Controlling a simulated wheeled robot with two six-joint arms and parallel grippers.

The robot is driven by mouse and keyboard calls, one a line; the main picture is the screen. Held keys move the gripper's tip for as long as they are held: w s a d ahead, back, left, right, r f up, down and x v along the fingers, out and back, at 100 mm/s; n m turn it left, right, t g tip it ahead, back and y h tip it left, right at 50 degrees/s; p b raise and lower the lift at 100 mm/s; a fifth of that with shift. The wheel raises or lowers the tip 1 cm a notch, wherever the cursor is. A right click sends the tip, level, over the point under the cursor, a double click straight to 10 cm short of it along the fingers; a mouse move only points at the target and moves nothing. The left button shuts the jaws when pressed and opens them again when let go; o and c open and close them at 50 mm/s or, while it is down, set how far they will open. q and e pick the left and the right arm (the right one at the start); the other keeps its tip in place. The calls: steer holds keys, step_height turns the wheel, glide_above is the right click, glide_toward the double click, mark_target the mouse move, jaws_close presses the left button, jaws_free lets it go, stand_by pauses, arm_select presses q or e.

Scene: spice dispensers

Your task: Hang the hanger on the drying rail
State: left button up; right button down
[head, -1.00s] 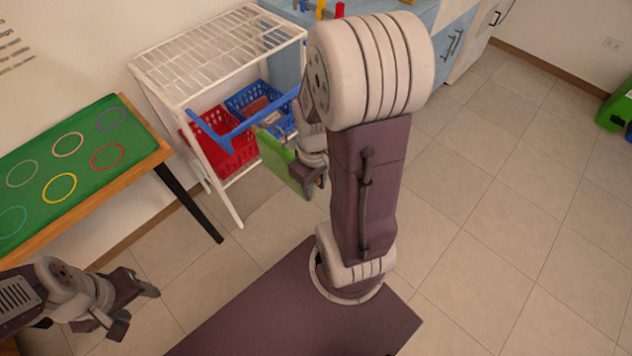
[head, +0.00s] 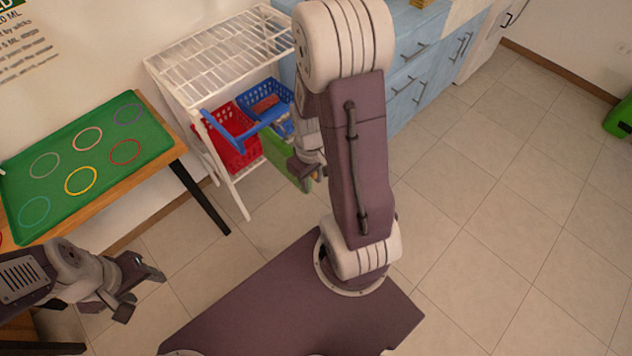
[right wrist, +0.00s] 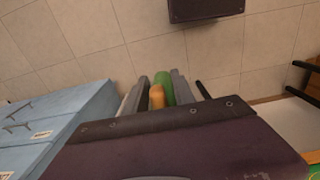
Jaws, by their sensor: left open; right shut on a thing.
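A blue bent bar (head: 240,138), which looks like the hanger, shows in front of the white rack. A flat green piece (head: 284,160) hangs beside it at my right gripper (head: 306,172). My right gripper is shut; in the right wrist view an orange-brown piece (right wrist: 157,97) and a green piece (right wrist: 166,87) show between its fingers. How these join the blue bar is hidden. The white rack (head: 222,60) has a top of slats, and I cannot tell which bar is the drying rail. My left gripper (head: 143,287) is open and empty at lower left.
Red (head: 232,148) and blue (head: 262,103) baskets sit inside the rack. A table with a green ringed mat (head: 105,160) stands left of it. Blue cabinets (head: 412,75) stand behind my right arm.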

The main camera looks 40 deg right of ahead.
steer(key=shift+w+a, duration=0.2)
steer(key=shift+w, duration=2.3)
steer(key=shift+w+f, duration=0.1)
steer(key=shift+w, duration=0.55)
steer(key=shift+w+a+f+b, duration=0.1)
steer(key=shift+f+b, duration=0.55)
steer(key=shift+b, duration=0.4)
steer(key=shift+w+f, duration=0.4)
steer(key=shift+f, duration=0.15)
steer(key=c, duration=1)
jaws_free()
steer(key=shift+o, duration=0.2)
